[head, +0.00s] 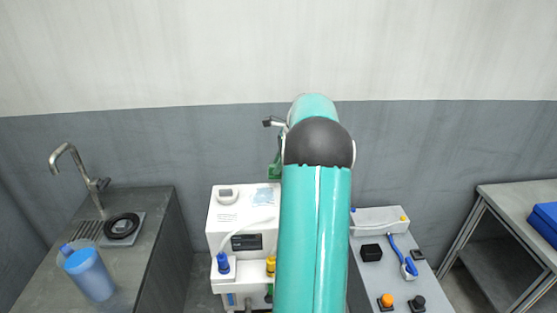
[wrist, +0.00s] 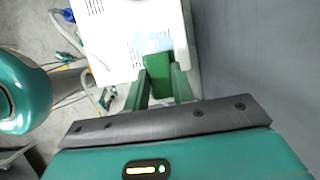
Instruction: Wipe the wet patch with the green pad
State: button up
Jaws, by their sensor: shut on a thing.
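The green pad (wrist: 157,68) is a small dark green block held between the two green fingers of my gripper (wrist: 160,84) in the wrist view. The wet patch (head: 264,195) is a pale bluish area on top of the white machine, at its right side by my arm. It also shows in the wrist view (wrist: 152,41), just beyond the pad's far edge. The pad is over or close to the machine top; I cannot tell whether it touches. In the head view my teal arm hides most of the gripper.
The white machine (head: 225,214) has a blue cap (head: 223,262) and a yellow cap (head: 271,265) in front. A sink counter (head: 155,222) with a blue jug (head: 90,274) stands left. A grey panel with knobs (head: 387,300) is right of my arm. A table (head: 510,196) is far right.

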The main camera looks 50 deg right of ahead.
aim_at(279, 176)
jog(key=shift+f, duration=2.6)
jog(key=shift+f, duration=0.95)
